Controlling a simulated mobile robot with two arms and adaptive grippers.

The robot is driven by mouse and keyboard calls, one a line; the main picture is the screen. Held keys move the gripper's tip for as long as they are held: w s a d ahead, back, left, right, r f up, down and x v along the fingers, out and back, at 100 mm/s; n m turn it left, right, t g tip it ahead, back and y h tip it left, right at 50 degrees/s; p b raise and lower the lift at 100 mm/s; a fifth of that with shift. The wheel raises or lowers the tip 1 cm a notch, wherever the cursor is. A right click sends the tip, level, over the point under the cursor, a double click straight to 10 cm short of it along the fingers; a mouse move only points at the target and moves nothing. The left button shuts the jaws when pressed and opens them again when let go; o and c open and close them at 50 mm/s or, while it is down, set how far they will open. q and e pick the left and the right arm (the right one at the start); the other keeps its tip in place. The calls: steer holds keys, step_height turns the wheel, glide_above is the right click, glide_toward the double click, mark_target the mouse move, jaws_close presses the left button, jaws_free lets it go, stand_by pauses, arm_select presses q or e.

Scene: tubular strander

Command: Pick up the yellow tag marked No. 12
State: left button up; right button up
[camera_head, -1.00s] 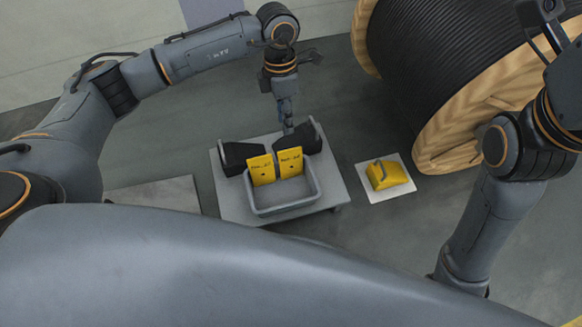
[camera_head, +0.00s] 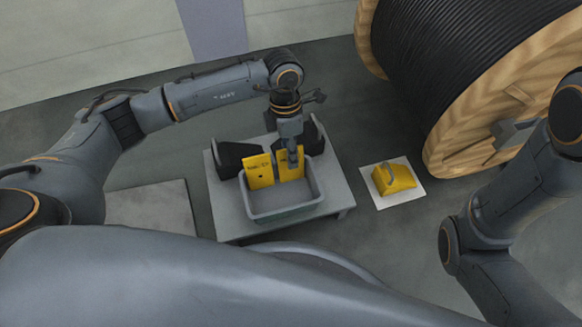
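Two yellow tags stand upright side by side at the back of a grey bin on a small table. The left tag (camera_head: 260,171) is fully in view with small dark writing. The right tag (camera_head: 285,171) is partly covered by my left gripper (camera_head: 293,163). The writing is too small to tell which is No. 12. My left gripper points down at the right tag, its fingertips overlapping it in the picture. I cannot tell if it touches or is closed on it. My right gripper (camera_head: 511,133) seems to show at the right, in front of the reel; its fingers are unclear.
The grey bin (camera_head: 285,207) sits on the table (camera_head: 229,222), with black holders (camera_head: 232,157) behind it. A yellow block-like tool (camera_head: 394,179) lies on a white pad (camera_head: 408,196) to the right. A large wooden cable reel (camera_head: 465,135) stands at the back right.

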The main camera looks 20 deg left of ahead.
arm_select(q)
jaws_close()
stand_by(0.3)
